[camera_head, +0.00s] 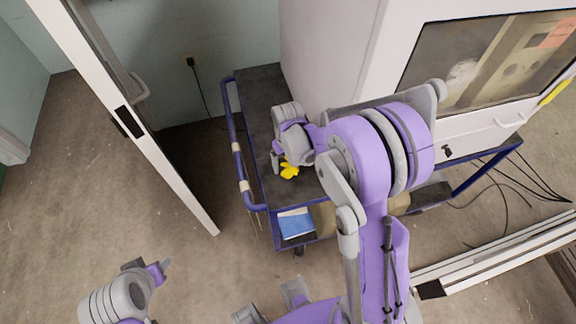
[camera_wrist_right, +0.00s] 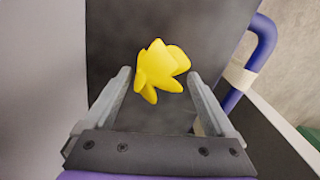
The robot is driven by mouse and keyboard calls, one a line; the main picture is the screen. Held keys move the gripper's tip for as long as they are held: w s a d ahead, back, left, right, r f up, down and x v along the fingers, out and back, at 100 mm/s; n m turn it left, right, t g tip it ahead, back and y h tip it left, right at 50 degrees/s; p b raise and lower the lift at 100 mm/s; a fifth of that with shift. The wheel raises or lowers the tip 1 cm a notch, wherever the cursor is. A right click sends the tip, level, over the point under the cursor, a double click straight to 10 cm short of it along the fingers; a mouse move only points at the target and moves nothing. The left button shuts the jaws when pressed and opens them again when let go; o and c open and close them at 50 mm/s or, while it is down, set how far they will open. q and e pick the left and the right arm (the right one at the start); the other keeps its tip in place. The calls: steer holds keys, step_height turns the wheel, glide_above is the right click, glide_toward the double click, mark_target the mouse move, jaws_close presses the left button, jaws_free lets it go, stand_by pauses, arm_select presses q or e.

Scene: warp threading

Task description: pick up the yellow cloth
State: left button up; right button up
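The yellow cloth (camera_head: 289,170) lies crumpled on the dark top of a cart (camera_head: 258,92). In the right wrist view the cloth (camera_wrist_right: 160,70) sits ahead of and between the two fingers. My right gripper (camera_wrist_right: 160,90) is open, with a clear gap on both sides of the cloth. In the head view my right gripper (camera_head: 279,161) is right beside the cloth and partly hides it. My left gripper (camera_head: 166,266) is at the lower left, over the floor and away from the cart; its finger opening is not clear.
A large pale machine (camera_head: 330,40) with a window stands on the cart, right of the cloth. A blue rail (camera_head: 238,150) edges the cart's left side. A blue-and-white item (camera_head: 296,223) lies at the front. An open door (camera_head: 150,140) stands left; cables hang at right.

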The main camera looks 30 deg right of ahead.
steer(key=c, duration=0.8)
steer(key=shift+r, duration=0.1)
step_height(320, 180, up, 10)
steer(key=shift+f+p, duration=0.1)
steer(key=shift+p, duration=0.3)
